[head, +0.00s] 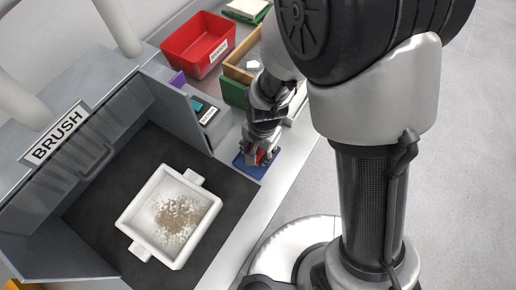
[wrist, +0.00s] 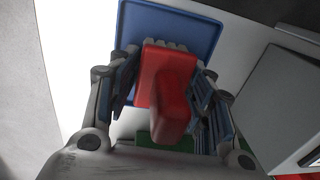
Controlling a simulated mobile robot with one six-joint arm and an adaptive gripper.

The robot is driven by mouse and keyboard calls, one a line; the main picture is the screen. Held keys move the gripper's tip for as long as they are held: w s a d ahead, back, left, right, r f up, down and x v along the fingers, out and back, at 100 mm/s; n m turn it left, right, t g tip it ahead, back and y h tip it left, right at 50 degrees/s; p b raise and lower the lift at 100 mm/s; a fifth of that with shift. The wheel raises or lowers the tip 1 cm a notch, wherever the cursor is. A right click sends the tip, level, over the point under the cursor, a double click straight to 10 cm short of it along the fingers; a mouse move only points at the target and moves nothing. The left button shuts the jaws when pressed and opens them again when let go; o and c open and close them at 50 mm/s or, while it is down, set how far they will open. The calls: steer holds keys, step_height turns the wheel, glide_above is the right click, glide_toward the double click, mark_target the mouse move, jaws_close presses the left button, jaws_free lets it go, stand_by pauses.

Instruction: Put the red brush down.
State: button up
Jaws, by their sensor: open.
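The red brush (wrist: 168,95) lies between the two fingers of my gripper (wrist: 165,100) in the wrist view, its pale bristle end over a blue tray (wrist: 205,27). The fingers stand apart on either side of it, with a gap showing at least on the right. In the head view my gripper (head: 258,150) is low over the blue tray (head: 246,170), and only a bit of red of the brush (head: 261,157) shows. Whether the brush rests fully on the tray is hard to tell.
A white two-handled dish (head: 143,222) with brownish grains sits on a dark mat left of the gripper, under the hood labelled BRUSH (head: 56,134). A red bin (head: 199,45) and a wooden box (head: 243,62) stand behind. The grey floor at right is clear.

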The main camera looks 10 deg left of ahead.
mark_target(261, 152)
step_height(261, 152, up, 12)
steer(key=p, duration=0.5)
steer(key=s+d+r+n+t, duration=0.2)
steer(key=d+r, duration=0.9)
steer(key=r, duration=0.2)
steer(key=s+d+r+n+t, duration=0.2)
steer(key=s+d+r, duration=0.5)
steer(key=d, duration=0.2)
steer(key=shift+s+h, duration=0.4)
